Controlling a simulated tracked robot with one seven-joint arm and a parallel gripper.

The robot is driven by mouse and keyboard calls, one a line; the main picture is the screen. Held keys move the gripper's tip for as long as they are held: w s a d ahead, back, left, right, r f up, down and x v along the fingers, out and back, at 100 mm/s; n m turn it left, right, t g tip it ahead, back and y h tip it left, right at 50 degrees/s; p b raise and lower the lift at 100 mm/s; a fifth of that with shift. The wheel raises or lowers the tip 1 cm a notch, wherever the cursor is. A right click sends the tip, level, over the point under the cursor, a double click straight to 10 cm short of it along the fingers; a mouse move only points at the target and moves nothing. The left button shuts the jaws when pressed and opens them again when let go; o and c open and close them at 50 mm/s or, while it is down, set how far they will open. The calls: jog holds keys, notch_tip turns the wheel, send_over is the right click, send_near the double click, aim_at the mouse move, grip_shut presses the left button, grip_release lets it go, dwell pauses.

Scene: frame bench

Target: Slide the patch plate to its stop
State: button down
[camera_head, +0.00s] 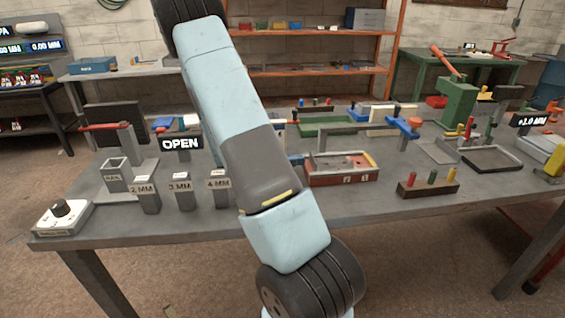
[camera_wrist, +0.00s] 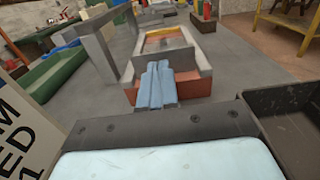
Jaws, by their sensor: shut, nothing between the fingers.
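A red and grey frame box (camera_head: 343,176) stands on the bench just right of my arm in the head view. A flat brownish-orange piece (camera_wrist: 168,44) lies inside its walls in the wrist view; it may be the patch plate, but I cannot tell for sure. My gripper (camera_wrist: 155,88) shows in the wrist view as pale blue fingers, shut together and empty. The fingers are in front of the box's near red wall and cover part of it; I cannot tell whether they touch it. In the head view my arm hides the gripper.
A grey gantry bar (camera_head: 355,125) stands behind the box, and a green tray (camera_wrist: 58,72) lies left in the wrist view. A peg block (camera_head: 428,188) is on the right. Labelled grey holders (camera_head: 183,195) and an OPEN sign (camera_head: 181,143) stand left of my arm.

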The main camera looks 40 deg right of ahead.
aim_at(312, 159)
jog(key=shift+x, duration=1.1)
jog(key=shift+d, duration=0.1)
jog(key=x, duration=0.6)
jog(key=shift+w+a, duration=0.25)
jog(key=shift+a, duration=0.1)
jog(key=v, duration=1.4)
jog(key=shift+a, duration=0.1)
